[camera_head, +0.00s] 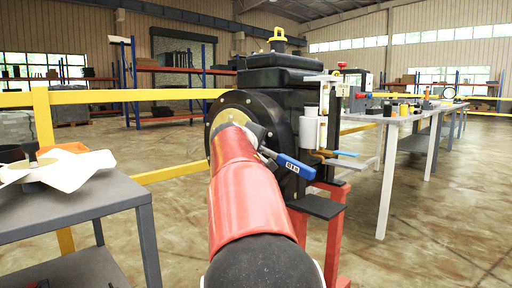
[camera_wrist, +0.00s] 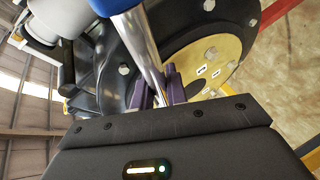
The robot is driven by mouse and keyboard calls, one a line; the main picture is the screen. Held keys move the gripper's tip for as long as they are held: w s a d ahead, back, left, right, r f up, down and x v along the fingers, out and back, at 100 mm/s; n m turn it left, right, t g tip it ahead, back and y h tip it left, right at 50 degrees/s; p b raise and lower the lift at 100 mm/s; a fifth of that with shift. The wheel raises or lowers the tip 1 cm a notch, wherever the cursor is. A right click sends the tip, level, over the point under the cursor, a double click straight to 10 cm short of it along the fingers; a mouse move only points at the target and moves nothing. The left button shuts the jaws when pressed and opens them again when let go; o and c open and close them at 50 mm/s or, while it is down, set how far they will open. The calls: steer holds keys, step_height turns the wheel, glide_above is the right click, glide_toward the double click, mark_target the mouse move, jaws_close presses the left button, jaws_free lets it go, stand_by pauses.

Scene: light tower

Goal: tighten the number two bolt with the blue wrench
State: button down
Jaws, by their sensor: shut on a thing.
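The blue wrench (camera_head: 294,165) shows in the head view with its blue handle pointing to the lower right, in front of the black flange (camera_head: 231,98). In the wrist view, its steel shaft (camera_wrist: 138,38) runs down between the purple fingers of my gripper (camera_wrist: 157,92), which are shut on it. The wrench head is hidden behind my gripper. A brass plate (camera_wrist: 226,62) with bolts, such as one bolt (camera_wrist: 210,52), and small labels lies just beyond. The label numbers are unreadable, so I cannot tell which bolt is number two or whether the wrench touches one.
A grey table (camera_head: 100,204) with white and orange items stands at the left. A long workbench (camera_head: 400,117) with several tools is at the right. A yellow rail (camera_head: 150,95) runs behind. A red stand (camera_head: 333,235) supports the black machine. Open floor lies at the lower right.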

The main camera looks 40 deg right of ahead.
steer(key=c, duration=2)
jaws_free()
steer(key=shift+r, duration=0.1)
jaws_close()
steer(key=shift+f+b, duration=0.3)
steer(key=shift+b, duration=1.2)
steer(key=shift+w+f+m+h, duration=0.1)
steer(key=shift+m+h, duration=0.3)
steer(key=shift+d, duration=0.1)
steer(key=shift+t, duration=0.3)
steer(key=shift+w+f+m+t, duration=0.1)
steer(key=shift+f+m+t, duration=0.25)
steer(key=shift+m, duration=0.25)
